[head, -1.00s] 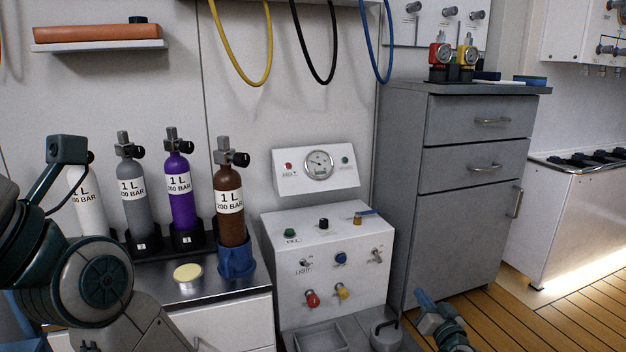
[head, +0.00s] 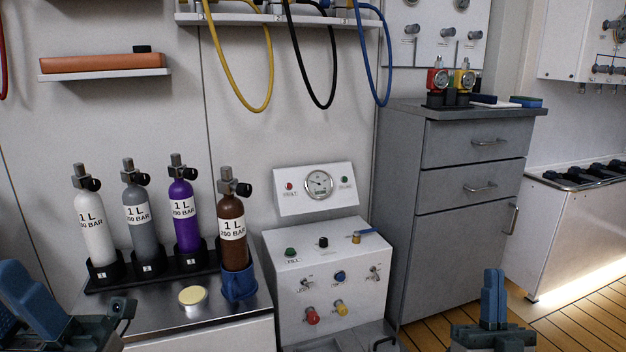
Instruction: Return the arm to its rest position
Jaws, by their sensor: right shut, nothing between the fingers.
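My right gripper (head: 493,275) points up at the lower right, in front of the grey cabinet and the wooden floor. Its blue fingers are together, with nothing held. My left gripper (head: 30,295) is at the lower left corner, partly cut off by the frame edge, in front of the counter. Its fingertips are not clear enough to tell open from shut. Both grippers appear apart from the cylinders and the fill panel (head: 330,260).
White, grey, purple and brown cylinders (head: 232,232) stand on the counter, the brown one in a blue holder (head: 239,284). A round pale-topped tin (head: 193,299) is in front. Yellow, black and blue hoses hang above. A grey cabinet (head: 455,230) stands right.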

